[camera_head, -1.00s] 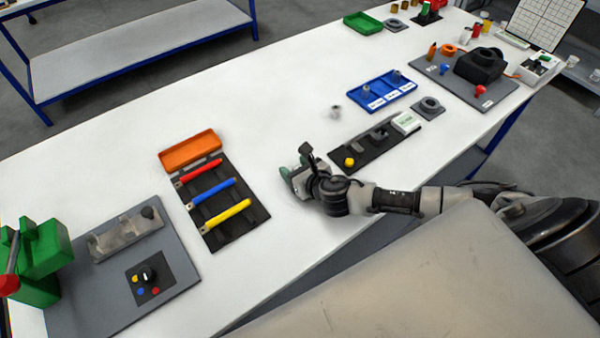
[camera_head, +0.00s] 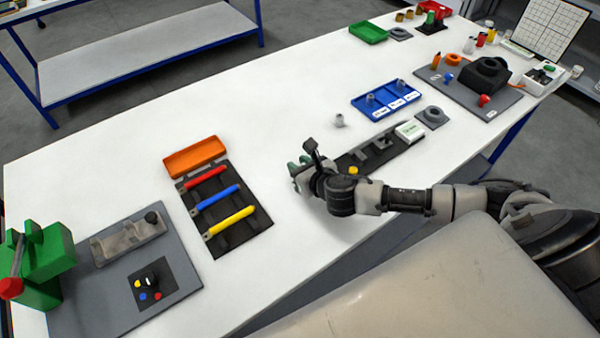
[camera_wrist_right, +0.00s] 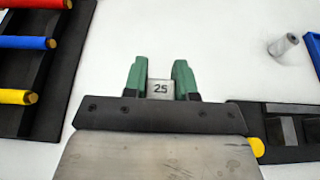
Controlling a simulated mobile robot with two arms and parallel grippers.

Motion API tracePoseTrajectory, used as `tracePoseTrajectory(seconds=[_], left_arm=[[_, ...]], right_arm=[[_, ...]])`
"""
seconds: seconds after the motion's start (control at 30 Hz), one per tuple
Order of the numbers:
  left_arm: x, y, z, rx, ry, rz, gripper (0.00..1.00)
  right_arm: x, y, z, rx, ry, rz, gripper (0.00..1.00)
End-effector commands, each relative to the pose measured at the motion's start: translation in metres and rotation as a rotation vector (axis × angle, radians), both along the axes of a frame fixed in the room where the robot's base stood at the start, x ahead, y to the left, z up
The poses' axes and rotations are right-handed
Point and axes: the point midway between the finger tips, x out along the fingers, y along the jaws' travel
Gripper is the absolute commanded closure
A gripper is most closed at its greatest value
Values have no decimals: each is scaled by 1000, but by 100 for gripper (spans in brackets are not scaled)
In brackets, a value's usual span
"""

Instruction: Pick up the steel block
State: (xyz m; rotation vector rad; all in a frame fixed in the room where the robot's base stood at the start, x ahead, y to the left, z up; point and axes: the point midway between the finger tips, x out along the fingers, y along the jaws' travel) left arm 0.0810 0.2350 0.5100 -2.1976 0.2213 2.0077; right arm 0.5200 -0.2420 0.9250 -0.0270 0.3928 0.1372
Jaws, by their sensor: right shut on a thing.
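The steel block (camera_wrist_right: 161,90) is a small grey block marked "25". In the right wrist view it sits between the green fingertips of my right gripper (camera_wrist_right: 160,78), which is shut on it. In the head view my right gripper (camera_head: 298,168) is over the white table, right of the tool rack and beside the left end of the black block holder (camera_head: 345,160). The block is not clearly visible in the head view. My left gripper is not in view.
A black rack (camera_head: 247,238) with red, blue and yellow handled tools and an orange tray (camera_head: 195,157) lie to the left. A blue bin (camera_head: 386,101) and a small grey cylinder (camera_head: 339,120) stand behind. The table's middle back is clear.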

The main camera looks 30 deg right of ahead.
Motion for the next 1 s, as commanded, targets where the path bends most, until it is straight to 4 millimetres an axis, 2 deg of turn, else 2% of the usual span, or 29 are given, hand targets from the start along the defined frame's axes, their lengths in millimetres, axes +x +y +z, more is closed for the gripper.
tracePoseTrajectory(seconds=[0.3, 0.43, 0.6, 0.77, 0.87, 0.97, 1.0], left_arm=[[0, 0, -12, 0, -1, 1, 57], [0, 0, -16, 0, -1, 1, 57], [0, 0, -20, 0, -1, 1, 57], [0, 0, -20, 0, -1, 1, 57], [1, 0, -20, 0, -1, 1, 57], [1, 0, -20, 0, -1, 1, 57], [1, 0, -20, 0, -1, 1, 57]], right_arm=[[-11, -71, 43, -9, -3, -2, 100], [-15, -93, 57, -7, -2, -1, 100], [-18, -110, 69, -2, -1, 0, 100], [-18, -115, 73, -1, -1, 0, 100], [-18, -110, 74, 2, -3, 2, 100], [-17, -89, 75, 10, -4, 8, 100], [-17, -75, 76, 14, -3, 9, 100]])
